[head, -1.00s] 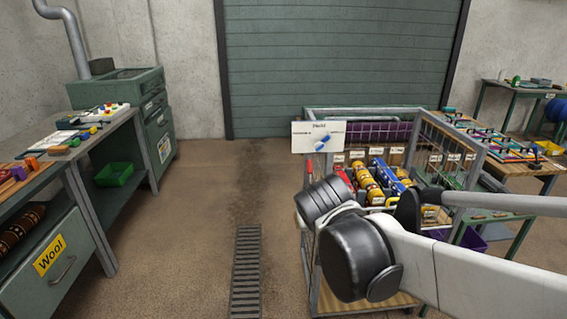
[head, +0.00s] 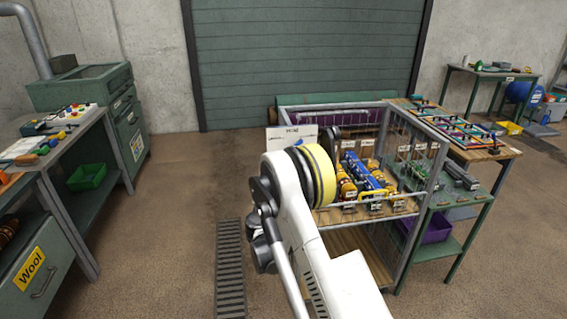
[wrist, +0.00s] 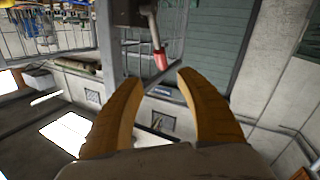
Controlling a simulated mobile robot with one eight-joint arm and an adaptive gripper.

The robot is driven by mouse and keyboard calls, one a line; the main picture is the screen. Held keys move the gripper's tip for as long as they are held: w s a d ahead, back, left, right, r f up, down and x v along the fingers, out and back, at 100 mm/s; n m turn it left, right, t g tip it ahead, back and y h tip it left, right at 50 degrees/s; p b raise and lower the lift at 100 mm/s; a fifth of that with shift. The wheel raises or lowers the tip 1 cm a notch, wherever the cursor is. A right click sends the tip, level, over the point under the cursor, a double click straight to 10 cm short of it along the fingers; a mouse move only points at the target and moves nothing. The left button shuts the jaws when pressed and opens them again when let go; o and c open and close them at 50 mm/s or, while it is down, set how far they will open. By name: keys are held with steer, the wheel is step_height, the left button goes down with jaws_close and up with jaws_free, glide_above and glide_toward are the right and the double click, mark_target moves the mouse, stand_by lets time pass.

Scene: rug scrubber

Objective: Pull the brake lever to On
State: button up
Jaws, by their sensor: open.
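In the wrist view, a lever with a red grip (wrist: 160,60) hangs on a pale metal rod from a dark box (wrist: 128,12) on a grey post. I take it to be the brake lever, though no wording on it is readable. My gripper (wrist: 157,82) is open, with its two tan fingers spread and nothing between the tips. The red grip shows just beyond the tips, roughly centred in the gap. I cannot tell any contact. In the head view my arm hides the gripper and the lever.
A wire-sided cart (head: 420,139) with yellow and blue parts stands ahead, with a white sign (head: 280,139) at its near left corner. A green table (head: 470,207) adjoins its right. A grey workbench (head: 52,185) is at the left.

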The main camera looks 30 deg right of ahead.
steer(key=x, duration=0.3)
steer(key=b+x, duration=0.1)
steer(key=x, duration=0.3)
steer(key=b+x, duration=0.1)
steer(key=x, duration=0.3)
steer(key=shift+a+f, duration=0.1)
steer(key=shift+f, duration=0.2)
jaws_close()
